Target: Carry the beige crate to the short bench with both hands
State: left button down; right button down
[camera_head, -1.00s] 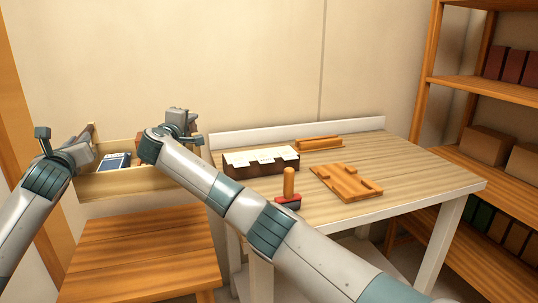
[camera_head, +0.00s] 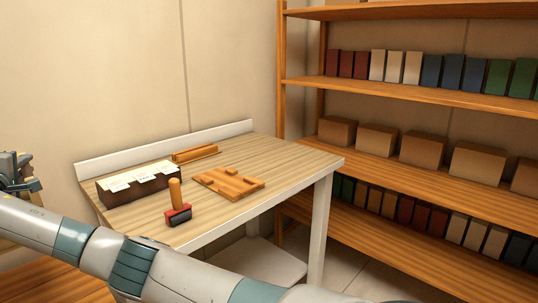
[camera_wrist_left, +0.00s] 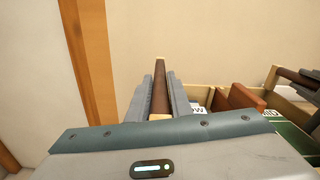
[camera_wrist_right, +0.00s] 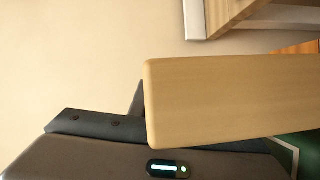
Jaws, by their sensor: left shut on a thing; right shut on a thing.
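The beige crate shows in the left wrist view (camera_wrist_left: 292,108) with a brown block, a green item and a white label or paper inside. My left gripper (camera_wrist_left: 161,88) is shut on a dark brown bar at its near end. My right gripper (camera_head: 16,172) is at the left edge of the head view, and also shows across the crate in the left wrist view. It is shut on the crate's other end. The crate's pale wooden wall (camera_wrist_right: 235,100) fills much of the right wrist view and hides the fingertips. The short bench (camera_head: 50,283) shows only partly at lower left.
A shelf (camera_head: 400,92) with books and boxes stands at the right.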

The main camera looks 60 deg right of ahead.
pick_arm(q)
jog(key=shift+r, duration=0.2)
